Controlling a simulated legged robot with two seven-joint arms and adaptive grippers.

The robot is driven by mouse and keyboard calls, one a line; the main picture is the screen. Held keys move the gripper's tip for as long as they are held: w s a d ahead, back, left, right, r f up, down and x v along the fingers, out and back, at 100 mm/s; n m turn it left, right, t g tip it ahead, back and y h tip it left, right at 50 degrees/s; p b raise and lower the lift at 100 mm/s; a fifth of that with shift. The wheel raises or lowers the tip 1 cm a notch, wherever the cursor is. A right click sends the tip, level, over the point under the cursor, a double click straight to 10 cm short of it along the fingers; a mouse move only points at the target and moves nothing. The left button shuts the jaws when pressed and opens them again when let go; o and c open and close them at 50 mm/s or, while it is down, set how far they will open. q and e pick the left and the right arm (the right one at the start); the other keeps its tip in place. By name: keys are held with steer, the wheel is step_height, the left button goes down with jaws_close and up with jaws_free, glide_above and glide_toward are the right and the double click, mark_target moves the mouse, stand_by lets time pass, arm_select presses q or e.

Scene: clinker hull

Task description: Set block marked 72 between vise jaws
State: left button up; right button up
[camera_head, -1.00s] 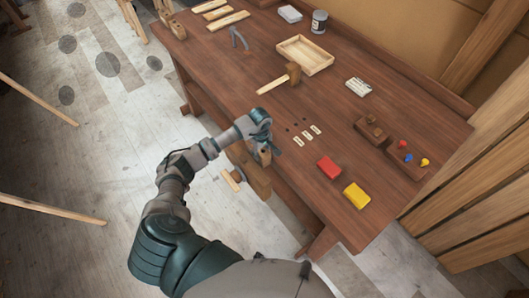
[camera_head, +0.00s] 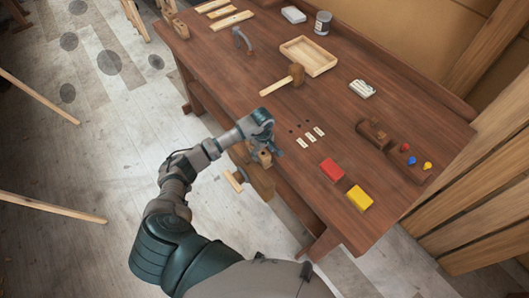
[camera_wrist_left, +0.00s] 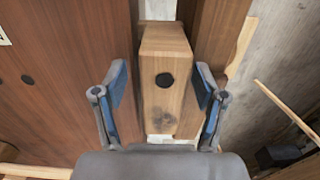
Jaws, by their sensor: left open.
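A pale wooden block (camera_wrist_left: 166,85) with a dark round hole stands between the fingers of my left gripper (camera_wrist_left: 158,95) in the left wrist view. The gripper is open, with a blue-padded finger on each side of the block. No number is readable; a pale patch shows at the block's near end. In the head view my left gripper (camera_head: 270,146) is low at the bench's front edge, over the block (camera_head: 264,158) and the wooden vise (camera_head: 260,178). The gripper partly hides the jaws, so I cannot tell how the block sits in them. My right gripper is not in view.
The workbench (camera_head: 320,105) holds a mallet (camera_head: 296,74), an open tray (camera_head: 309,56), white tags (camera_head: 311,136), a red box (camera_head: 332,170) and a yellow box (camera_head: 359,198). The vise handle (camera_head: 233,180) sticks out over the floor. Bare bench top lies behind the tags.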

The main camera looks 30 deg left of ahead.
arm_select(q)
steer(key=r, duration=0.2)
steer(key=r+b, duration=0.1)
steer(key=r, duration=0.2)
steer(key=a+r+b, duration=0.1)
steer(key=r, duration=0.1)
steer(key=shift+w+r, duration=0.1)
steer(key=shift+r, duration=0.25)
steer(key=shift+d+r+b, duration=0.2)
steer(key=shift+r, duration=1)
steer(key=shift+d+r+b, duration=0.15)
steer(key=shift+r, duration=1)
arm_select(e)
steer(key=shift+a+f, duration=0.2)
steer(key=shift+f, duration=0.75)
